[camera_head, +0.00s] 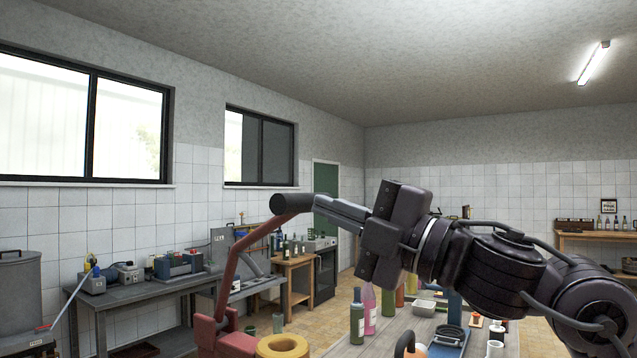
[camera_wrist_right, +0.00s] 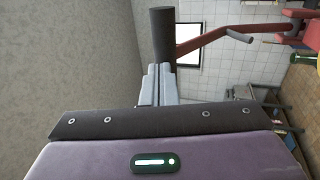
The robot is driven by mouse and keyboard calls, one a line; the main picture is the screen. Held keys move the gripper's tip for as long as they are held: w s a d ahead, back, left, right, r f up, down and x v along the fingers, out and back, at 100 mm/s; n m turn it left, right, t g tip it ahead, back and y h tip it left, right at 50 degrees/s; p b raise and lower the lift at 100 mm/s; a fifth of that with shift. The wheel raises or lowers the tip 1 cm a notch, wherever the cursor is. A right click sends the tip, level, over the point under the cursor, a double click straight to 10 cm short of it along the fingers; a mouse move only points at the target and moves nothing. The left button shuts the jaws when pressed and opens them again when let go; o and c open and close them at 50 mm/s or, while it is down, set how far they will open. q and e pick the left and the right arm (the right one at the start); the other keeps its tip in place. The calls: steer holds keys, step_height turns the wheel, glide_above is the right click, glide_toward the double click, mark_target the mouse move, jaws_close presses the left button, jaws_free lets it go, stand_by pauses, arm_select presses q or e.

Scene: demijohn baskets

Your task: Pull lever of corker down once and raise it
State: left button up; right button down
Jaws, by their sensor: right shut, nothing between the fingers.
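The corker's red lever (camera_head: 245,251) is raised and leans up to the right from its red base (camera_head: 222,335). Its black handle grip (camera_head: 291,204) is at the top end. In the wrist view the grip (camera_wrist_right: 162,40) stands upright in front of the fingers, with the red lever (camera_wrist_right: 220,35) behind it. My right gripper (camera_head: 325,204) comes in from the right with its fingers pointing left at the grip. The fingers (camera_wrist_right: 158,70) are shut, with nothing between them. The tips are at or very near the grip; whether they touch it I cannot tell. My left gripper is out of view.
Below my right arm is a table (camera_head: 397,333) with several bottles, a green one (camera_head: 357,324) and a pink one (camera_head: 370,311) among them. A yellow ring-shaped thing (camera_head: 282,346) is beside the corker base. A workbench (camera_head: 150,290) stands along the left wall.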

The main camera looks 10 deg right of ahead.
steer(key=shift+p+x, duration=0.4)
steer(key=shift+x, duration=0.7)
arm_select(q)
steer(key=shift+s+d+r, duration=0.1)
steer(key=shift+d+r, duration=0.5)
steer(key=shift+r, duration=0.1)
arm_select(e)
steer(key=shift+a, duration=0.1)
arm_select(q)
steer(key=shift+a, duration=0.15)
arm_select(e)
steer(key=shift+w, duration=0.1)
steer(key=shift+r+p, duration=0.25)
steer(key=shift+p, duration=0.1)
steer(key=r+p, duration=0.1)
steer(key=p, duration=0.1)
steer(key=w+a+r+p, duration=0.1)
steer(key=p, duration=0.2)
steer(key=shift+w+a+r+g+h, duration=0.2)
steer(key=shift+w+a+g+h, duration=0.1)
steer(key=shift+g+h, duration=0.1)
steer(key=shift+w+a+p, duration=0.1)
steer(key=shift+p, duration=0.25)
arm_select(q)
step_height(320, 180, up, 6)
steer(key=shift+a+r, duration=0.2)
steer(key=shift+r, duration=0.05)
arm_select(e)
steer(key=shift+f, duration=0.15)
